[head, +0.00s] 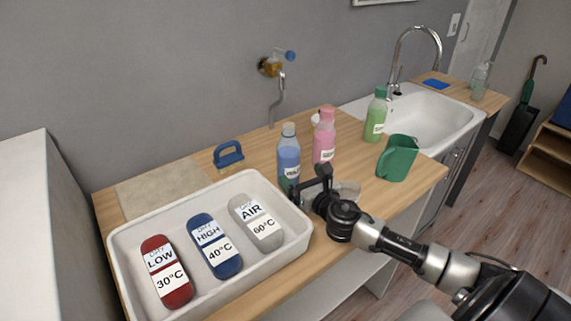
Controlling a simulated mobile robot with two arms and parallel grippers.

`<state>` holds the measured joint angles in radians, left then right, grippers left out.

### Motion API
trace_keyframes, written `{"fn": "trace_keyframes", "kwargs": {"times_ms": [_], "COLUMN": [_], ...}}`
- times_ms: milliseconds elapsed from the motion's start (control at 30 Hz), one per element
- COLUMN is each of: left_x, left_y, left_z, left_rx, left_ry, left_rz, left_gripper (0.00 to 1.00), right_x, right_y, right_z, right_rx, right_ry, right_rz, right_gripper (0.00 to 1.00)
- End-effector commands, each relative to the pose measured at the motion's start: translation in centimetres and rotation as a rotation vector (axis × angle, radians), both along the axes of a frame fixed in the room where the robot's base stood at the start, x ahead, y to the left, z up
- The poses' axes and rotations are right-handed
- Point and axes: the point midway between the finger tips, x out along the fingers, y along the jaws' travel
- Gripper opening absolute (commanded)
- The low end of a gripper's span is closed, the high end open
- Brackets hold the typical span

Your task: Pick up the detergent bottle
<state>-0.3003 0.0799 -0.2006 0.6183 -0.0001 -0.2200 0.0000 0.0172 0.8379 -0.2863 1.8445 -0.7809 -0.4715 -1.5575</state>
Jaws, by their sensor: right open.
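Three capped bottles with white labels stand on the wooden counter in the head view: a blue bottle (289,160) with a grey cap, a pink bottle (324,138), and a green bottle (375,118). The label print is too small to tell which one is the detergent bottle. My right gripper (304,187) is open, low at the right front of the blue bottle, and hides part of its base. I cannot tell whether it touches the bottle. My left gripper is not in view.
A white tray (118,262) with red, blue and grey labelled pieces sits at front left. A clear bowl (348,189) is beside my gripper, and a green jug (397,160) stands further right. A blue handled object (228,155), wall tap (272,66) and sink (432,117) are behind.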

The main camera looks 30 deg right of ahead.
Motion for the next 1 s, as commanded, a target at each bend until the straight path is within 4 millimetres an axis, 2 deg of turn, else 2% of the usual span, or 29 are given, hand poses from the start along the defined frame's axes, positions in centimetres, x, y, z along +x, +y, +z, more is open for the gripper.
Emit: {"fn": "trace_keyframes", "kwargs": {"times_ms": [267,600,900,1000], "left_x": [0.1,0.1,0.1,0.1], "left_y": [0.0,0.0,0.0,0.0], "left_z": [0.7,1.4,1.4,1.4], "left_rx": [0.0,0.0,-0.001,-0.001], "left_ry": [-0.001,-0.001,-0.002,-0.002], "left_rz": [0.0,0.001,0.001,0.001], "left_gripper": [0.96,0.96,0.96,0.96], "right_x": [2.6,6.8,7.3,7.3], "right_y": [-0.1,-0.3,-0.3,-0.3], "right_z": [0.3,0.3,0.2,0.2], "right_rx": [0.003,0.003,0.002,0.002], "right_ry": [-0.001,-0.001,0.0,0.0], "right_rz": [-0.001,-0.001,0.0,0.0], "right_gripper": [0.97,0.97,0.97,0.83]}}
